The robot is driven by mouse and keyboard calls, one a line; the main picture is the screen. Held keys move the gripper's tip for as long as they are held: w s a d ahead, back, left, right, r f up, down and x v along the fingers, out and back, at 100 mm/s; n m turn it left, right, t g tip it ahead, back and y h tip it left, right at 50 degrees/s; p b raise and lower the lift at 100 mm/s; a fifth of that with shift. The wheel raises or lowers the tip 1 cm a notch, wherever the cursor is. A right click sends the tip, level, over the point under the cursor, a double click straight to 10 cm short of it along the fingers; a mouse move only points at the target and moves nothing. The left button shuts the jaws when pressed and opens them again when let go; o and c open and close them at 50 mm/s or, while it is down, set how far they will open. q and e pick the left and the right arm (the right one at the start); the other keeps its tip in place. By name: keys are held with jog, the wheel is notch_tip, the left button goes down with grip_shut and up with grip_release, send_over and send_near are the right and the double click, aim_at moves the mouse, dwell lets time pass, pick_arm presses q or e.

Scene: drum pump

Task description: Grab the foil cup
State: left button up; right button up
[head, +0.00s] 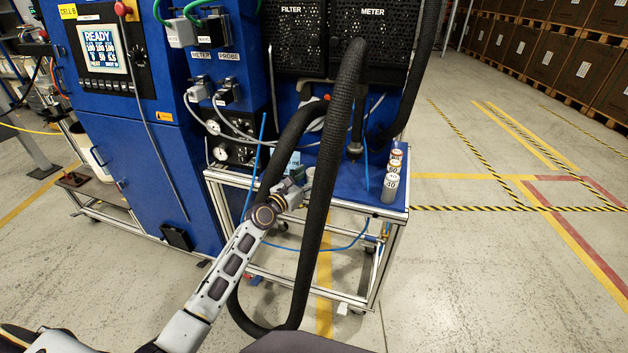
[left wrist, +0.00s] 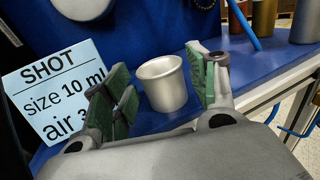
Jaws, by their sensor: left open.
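The foil cup (left wrist: 163,86) is a small silver cup with an open top, standing upright on the blue bench top (left wrist: 285,62) in the left wrist view. My left gripper (left wrist: 160,92) is open with green-padded fingers. The cup appears between the two fingers, with a gap on each side; how deep it sits between them I cannot tell. In the head view my left gripper (head: 296,188) is over the front of the blue cart top, partly behind a black hose, and the cup is mostly hidden there. My right gripper is not in view.
A light blue card (left wrist: 58,92) reading "SHOT size 10 ml" stands left of the fingers. A thick black hose (head: 322,180) hangs in front of the cart. Several labelled canisters (head: 391,187) stand at the cart's right.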

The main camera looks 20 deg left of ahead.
aim_at(309, 176)
pick_arm(q)
jog(key=shift+w+d, duration=0.2)
jog(key=shift+w, duration=0.5)
jog(key=shift+w+d, duration=0.1)
jog(key=shift+w, duration=0.2)
jog(key=shift+w+d, duration=0.2)
jog(key=shift+w, duration=0.25)
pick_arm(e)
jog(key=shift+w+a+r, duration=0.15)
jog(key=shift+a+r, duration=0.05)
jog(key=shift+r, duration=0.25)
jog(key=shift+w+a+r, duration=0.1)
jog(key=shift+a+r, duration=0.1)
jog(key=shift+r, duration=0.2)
pick_arm(q)
jog(key=shift+c, duration=0.4)
jog(key=c, duration=0.6)
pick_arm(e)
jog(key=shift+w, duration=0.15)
pick_arm(q)
jog(key=shift+r, duration=0.1)
jog(key=shift+c, duration=0.3)
jog(key=shift+r, duration=0.15)
